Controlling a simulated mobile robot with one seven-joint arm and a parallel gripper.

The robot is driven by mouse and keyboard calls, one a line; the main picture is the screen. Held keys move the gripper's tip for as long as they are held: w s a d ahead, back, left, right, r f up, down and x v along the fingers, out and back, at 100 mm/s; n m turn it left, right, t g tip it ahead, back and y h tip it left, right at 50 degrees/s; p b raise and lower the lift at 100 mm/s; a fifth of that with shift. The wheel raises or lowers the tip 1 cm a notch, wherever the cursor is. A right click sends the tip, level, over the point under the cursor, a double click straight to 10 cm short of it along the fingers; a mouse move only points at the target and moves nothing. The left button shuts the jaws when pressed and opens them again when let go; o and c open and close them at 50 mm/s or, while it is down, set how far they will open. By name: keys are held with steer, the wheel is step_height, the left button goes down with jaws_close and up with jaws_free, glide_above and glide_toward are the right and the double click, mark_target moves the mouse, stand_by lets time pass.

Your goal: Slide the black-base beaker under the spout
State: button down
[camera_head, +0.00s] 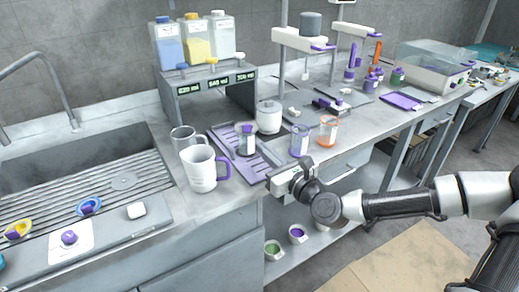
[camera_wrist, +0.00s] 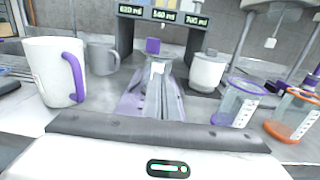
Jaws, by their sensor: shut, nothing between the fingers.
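A small clear beaker with a dark base and a purple top part (camera_head: 247,141) stands on the purple slatted tray (camera_head: 262,168), in front of the dispenser. In the wrist view the beaker's purple part (camera_wrist: 152,46) shows just beyond my fingertips; the fingers hide most of its body. The dispenser (camera_head: 213,82) has several spouts under its displays and also shows at the top of the wrist view (camera_wrist: 163,14). My gripper (camera_wrist: 160,72) is shut and empty, low over the tray's near side and pointing toward the beaker. I cannot tell whether the fingertips touch it.
A white mug with a purple handle (camera_head: 200,168) and a grey mug (camera_head: 184,139) stand left of the tray. A white lidded jar (camera_head: 269,117) is behind right. A purple-base beaker (camera_head: 299,140) and an orange-base beaker (camera_head: 327,131) stand to the right. The sink is far left.

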mark_target(253, 140)
steer(key=shift+x, duration=1.5)
steer(key=b+x, duration=0.1)
steer(key=x, duration=0.5)
steer(key=b+x, duration=0.1)
steer(key=x, duration=0.6)
steer(key=shift+w+f, duration=0.2)
steer(key=shift+w+a+r, duration=0.1)
steer(key=shift+w+a, duration=0.2)
steer(key=shift+w, duration=0.1)
steer(key=shift+s, duration=0.1)
